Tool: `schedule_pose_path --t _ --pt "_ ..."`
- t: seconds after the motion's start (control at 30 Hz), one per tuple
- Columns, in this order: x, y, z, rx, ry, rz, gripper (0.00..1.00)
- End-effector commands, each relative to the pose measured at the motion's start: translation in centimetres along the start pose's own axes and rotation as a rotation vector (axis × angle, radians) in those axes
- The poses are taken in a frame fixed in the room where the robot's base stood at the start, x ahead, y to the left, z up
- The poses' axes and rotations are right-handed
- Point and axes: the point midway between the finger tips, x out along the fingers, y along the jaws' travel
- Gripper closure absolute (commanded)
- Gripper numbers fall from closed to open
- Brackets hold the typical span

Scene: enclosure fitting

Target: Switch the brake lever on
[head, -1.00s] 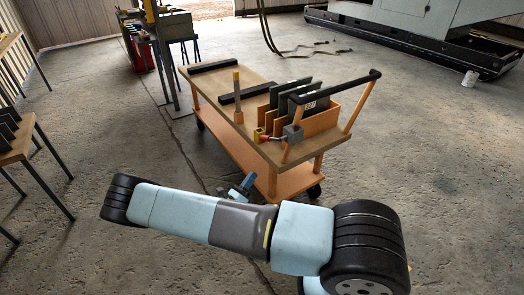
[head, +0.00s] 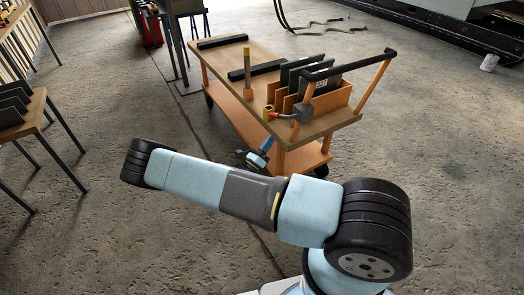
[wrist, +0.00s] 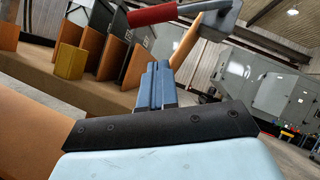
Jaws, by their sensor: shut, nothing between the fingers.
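The brake lever has a red handle (head: 283,116) and a grey block (head: 302,113) at the near corner of the orange trolley (head: 318,130). The handle points left, roughly level, toward a small yellow block (head: 268,113). In the wrist view the red handle (wrist: 152,14) and grey block (wrist: 220,20) show at the top, beyond and above my fingertips. My gripper (head: 266,146) is just below the trolley's near edge, apart from the lever. In the wrist view my gripper (wrist: 158,68) has its blue fingers together and empty.
Upright dark panels (head: 322,84) stand in an orange rack behind the lever. A black push bar (head: 350,66) rises at the trolley's right end, and a yellow-topped post (head: 247,75) stands on its top. A table (head: 35,105) is at left.

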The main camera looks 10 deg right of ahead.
Motion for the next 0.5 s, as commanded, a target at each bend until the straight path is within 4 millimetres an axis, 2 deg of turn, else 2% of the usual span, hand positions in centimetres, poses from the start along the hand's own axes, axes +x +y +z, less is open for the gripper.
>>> schedule_pose_path --t 0.17,0.2,0.5 --pt "3.2 -0.1 0.0 -0.002 0.0 -0.002 1.0" --pt "3.6 0.0 0.6 0.0 -0.001 -0.001 1.0" --pt "5.6 0.0 2.6 -0.001 -0.001 0.001 1.0"
